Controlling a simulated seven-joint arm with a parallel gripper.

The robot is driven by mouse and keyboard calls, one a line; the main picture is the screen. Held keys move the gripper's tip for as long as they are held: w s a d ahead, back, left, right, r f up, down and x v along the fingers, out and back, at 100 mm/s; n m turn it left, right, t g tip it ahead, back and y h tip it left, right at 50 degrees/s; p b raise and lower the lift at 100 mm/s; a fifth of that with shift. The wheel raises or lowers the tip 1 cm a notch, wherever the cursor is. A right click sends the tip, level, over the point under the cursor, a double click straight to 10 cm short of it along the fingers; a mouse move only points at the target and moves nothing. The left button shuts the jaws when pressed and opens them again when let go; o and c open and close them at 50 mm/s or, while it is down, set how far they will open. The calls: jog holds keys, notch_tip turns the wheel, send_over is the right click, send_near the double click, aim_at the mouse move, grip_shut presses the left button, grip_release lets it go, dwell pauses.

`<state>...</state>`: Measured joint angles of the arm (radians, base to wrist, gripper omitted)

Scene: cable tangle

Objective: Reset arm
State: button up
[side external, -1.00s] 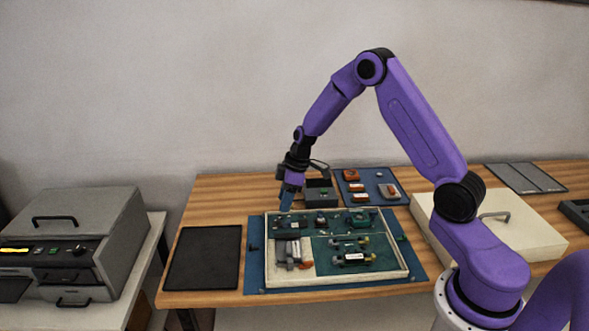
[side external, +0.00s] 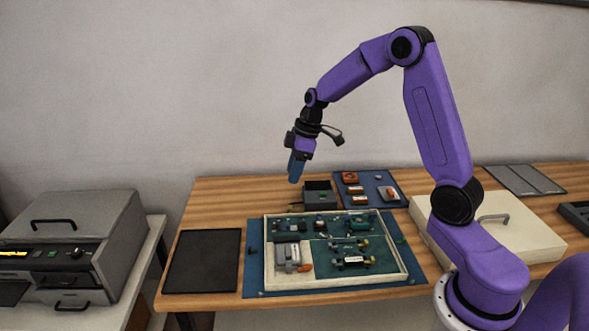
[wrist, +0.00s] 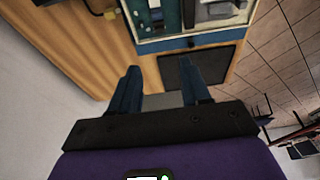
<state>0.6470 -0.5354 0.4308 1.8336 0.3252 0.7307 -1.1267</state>
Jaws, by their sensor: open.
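My gripper (side external: 295,168) hangs in the air above the back of the wooden table, fingers pointing down. In the wrist view my gripper (wrist: 160,90) shows two blue fingers spread apart with nothing between them. The cream tray (side external: 409,270) lies below and in front of it, on a blue mat (side external: 255,285). The tray holds green boards with small parts (side external: 352,260) and a grey block (side external: 288,254) in its left front part. The tray also shows at the top of the wrist view (wrist: 195,36).
A black flat pad (side external: 203,261) lies left of the tray. Behind the tray are a dark open box (side external: 320,198) and a blue mat with orange parts (side external: 382,180). A cream case with a handle (side external: 545,238) stands right. A grey machine (side external: 100,225) stands on a separate table at left.

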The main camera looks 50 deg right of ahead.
jog(key=shift+a, duration=0.1)
jog(key=s+a+r+n+g, duration=0.1)
jog(key=s+a+r, duration=0.1)
jog(key=s+a, duration=0.5)
jog(key=s+a+r+n+g, duration=0.1)
jog(key=s+a+r, duration=0.1)
jog(key=s+a, duration=0.5)
jog(key=s+n+h, duration=0.1)
jog(key=s, duration=2)
jog(key=shift+d+n+h, duration=0.25)
jog(key=shift+n+h, duration=0.05)
jog(key=shift+h, duration=0.1)
jog(key=shift+w, duration=0.1)
